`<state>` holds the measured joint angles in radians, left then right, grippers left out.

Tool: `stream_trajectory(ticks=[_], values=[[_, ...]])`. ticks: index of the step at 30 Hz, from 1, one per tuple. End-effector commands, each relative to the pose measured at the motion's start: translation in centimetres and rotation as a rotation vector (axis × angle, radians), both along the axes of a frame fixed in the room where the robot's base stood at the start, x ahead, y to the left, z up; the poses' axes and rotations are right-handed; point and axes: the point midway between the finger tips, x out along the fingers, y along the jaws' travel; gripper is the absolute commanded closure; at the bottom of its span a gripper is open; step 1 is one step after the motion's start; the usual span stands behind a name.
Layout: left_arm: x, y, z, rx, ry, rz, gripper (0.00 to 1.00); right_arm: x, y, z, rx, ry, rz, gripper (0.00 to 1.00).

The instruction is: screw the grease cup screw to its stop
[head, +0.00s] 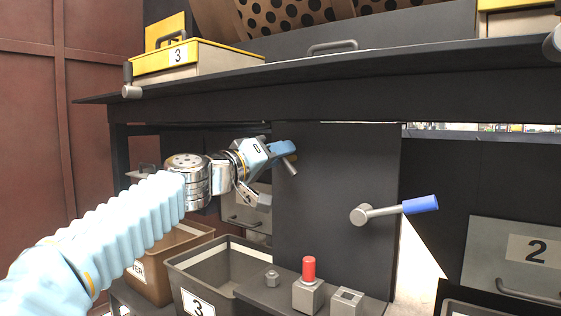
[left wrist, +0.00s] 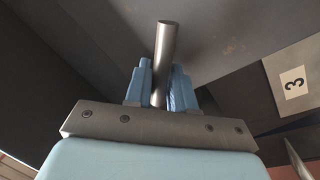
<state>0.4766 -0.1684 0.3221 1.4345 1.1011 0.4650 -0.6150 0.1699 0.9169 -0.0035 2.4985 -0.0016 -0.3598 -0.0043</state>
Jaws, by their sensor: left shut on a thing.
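My left gripper (head: 280,156) is in front of the dark upright panel, below the table edge, at the picture's middle. Its pale blue fingers are shut on a short grey metal rod (head: 290,166), which seems to be the grease cup screw or its bar. In the left wrist view the rod (left wrist: 165,58) stands between the two blue fingers and sticks out beyond them. Where the rod meets the panel is hidden, so I cannot tell how deep the screw sits. My right gripper is out of view.
A crank with a blue handle (head: 420,204) juts from the panel (head: 335,180) on the right. Below are a red-topped grey block (head: 308,292), a block with a square hole (head: 347,302), a nut (head: 272,278) and a grey bin (head: 184,275). The dark table edge (head: 340,96) runs above.

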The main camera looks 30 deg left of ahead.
Motion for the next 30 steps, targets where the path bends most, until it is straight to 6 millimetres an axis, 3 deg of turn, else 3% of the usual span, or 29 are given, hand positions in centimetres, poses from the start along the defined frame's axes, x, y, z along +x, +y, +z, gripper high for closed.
stream_trajectory(ticks=[22,23,24,26,30], values=[[0.12,0.14,-0.47,-0.090,0.014,-0.001,1.00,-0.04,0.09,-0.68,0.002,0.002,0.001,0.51],[0.11,0.13,-0.48,-0.090,0.014,-0.001,0.72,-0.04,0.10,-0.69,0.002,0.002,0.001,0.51],[0.11,0.13,-0.48,-0.090,0.013,-0.002,0.65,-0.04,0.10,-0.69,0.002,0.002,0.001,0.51],[0.11,0.12,-0.44,-0.090,0.013,-0.001,0.56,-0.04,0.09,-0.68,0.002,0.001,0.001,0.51],[0.08,0.10,-0.33,-0.090,0.011,-0.001,0.55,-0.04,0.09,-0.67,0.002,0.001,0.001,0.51]])
